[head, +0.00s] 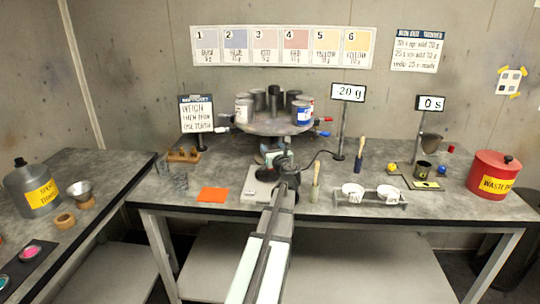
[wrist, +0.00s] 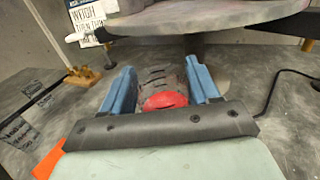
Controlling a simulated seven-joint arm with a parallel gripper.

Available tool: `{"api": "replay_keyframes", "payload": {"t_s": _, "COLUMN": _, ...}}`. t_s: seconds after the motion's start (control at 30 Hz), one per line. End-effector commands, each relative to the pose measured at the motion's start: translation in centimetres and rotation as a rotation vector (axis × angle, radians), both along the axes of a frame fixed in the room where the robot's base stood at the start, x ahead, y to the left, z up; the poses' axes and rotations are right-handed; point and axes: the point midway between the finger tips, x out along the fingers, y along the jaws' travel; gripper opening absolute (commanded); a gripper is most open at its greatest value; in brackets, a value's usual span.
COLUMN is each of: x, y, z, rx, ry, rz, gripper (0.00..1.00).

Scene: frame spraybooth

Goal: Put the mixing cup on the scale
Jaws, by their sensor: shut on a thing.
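My gripper (head: 278,158) reaches over the front middle of the table. In the wrist view its two blue fingers (wrist: 163,88) are shut on a see-through cup with dark curved marks, which looks like the mixing cup (wrist: 155,75). Something red shows at its near end. In the head view my arm mostly hides the cup. The scale seems to be the pale flat plate (head: 256,184) below my gripper, partly covered by my arm. I cannot tell whether the cup touches it.
A round turntable (head: 268,126) with several cans stands close behind my gripper. Clear marked cups (head: 180,182) and an orange sheet (head: 212,195) lie left.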

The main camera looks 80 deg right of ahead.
Motion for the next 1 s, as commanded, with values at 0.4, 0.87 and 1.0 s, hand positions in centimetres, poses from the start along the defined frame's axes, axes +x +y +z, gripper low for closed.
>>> {"api": "replay_keyframes", "payload": {"t_s": 0.4, "x": 0.9, "y": -2.1, "z": -3.1, "rx": 0.001, "ry": -0.001, "rz": 0.001, "gripper": 0.26}}
{"api": "replay_keyframes", "payload": {"t_s": 0.87, "x": 0.9, "y": -2.0, "z": -3.7, "rx": 0.000, "ry": -0.001, "rz": 0.001, "gripper": 0.26}}
{"api": "replay_keyframes", "payload": {"t_s": 1.0, "x": 0.9, "y": -2.1, "z": -3.8, "rx": 0.000, "ry": 0.000, "rz": 0.001, "gripper": 0.68}}
